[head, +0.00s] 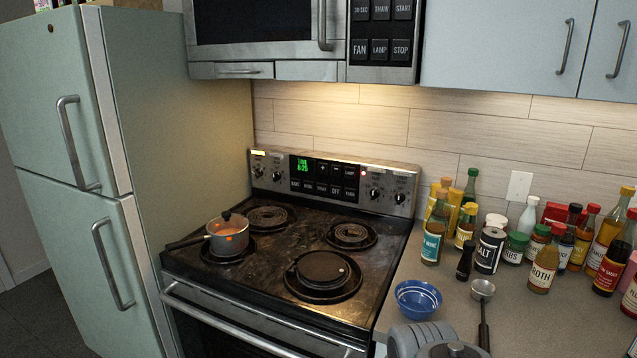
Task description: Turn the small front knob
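The coil stove (300,255) stands between the fridge and the counter. Its upright back panel carries two knobs on the left, an outer left knob (259,171) and an inner left knob (276,175). On the right are an inner right knob (375,194) and an outer right knob (399,198). Their labels are too small to read, so I cannot tell which one is the small front knob. An orange-filled pot (229,240) sits on the front left burner. A dark lidded pan or plate (322,269) covers the front right burner. My gripper is not in view.
Two bare coils, back left (268,216) and back right (352,234), lie before the panel. The microwave (270,35) hangs above. Several bottles and jars crowd the right counter, with a blue bowl (418,298) and ladle (483,310). Grey parts of mine show at the bottom.

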